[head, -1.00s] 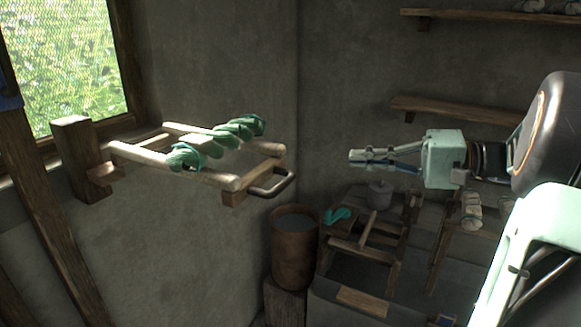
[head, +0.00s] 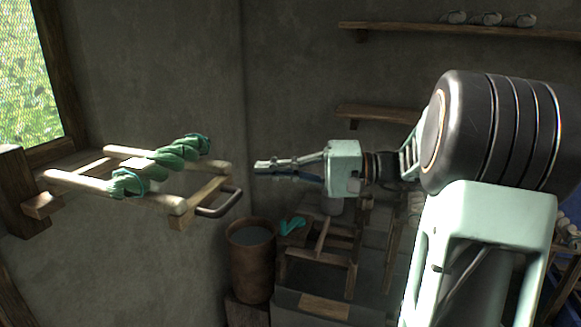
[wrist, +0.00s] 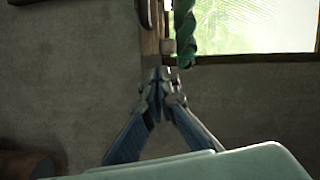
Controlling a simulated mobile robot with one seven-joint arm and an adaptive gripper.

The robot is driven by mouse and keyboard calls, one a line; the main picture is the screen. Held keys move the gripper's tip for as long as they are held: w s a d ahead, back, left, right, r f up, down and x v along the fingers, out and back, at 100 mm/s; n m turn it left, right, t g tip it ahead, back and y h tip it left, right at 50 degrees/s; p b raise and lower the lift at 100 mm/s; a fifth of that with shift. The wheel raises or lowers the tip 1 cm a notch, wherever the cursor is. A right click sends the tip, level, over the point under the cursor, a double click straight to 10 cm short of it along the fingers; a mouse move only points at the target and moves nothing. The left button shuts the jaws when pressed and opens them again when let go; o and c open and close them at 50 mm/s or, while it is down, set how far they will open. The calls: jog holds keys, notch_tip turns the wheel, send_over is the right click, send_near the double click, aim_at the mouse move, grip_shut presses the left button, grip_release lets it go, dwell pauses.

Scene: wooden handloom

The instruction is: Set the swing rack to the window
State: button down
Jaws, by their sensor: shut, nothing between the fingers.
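The swing rack (head: 78,181) is a wooden frame at the left in the head view, fixed to a wooden post and reaching out from the wall near the window (head: 28,85). A twisted green yarn hank (head: 165,162) lies across it. A metal handle (head: 219,203) is on its near right end. My gripper (head: 258,166) is shut and empty, to the right of the handle and apart from it, pointing left. In the wrist view my gripper (wrist: 163,75) points toward the rack's wooden end, with the green hank (wrist: 186,33) and the window (wrist: 250,25) beyond.
A brown bucket (head: 250,268) stands below, between rack and arm. A wooden stool-like frame (head: 318,255) with a teal item is to its right. Two wall shelves (head: 440,30) are at the back right. The air between my gripper and the handle is clear.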

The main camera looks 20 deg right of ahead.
aim_at(226, 183)
jog(key=a, duration=0.2)
jog(key=s+a, duration=0.1)
jog(key=a, duration=0.1)
jog(key=shift+s+a+f+p, duration=0.1)
jog(key=shift+f+p, duration=0.2)
jog(key=shift+p, duration=0.05)
jog(key=shift+s+a+f, duration=0.2)
jog(key=shift+s+a, duration=0.15)
jog(key=shift+s, duration=0.1)
jog(key=shift+s+a, duration=0.1)
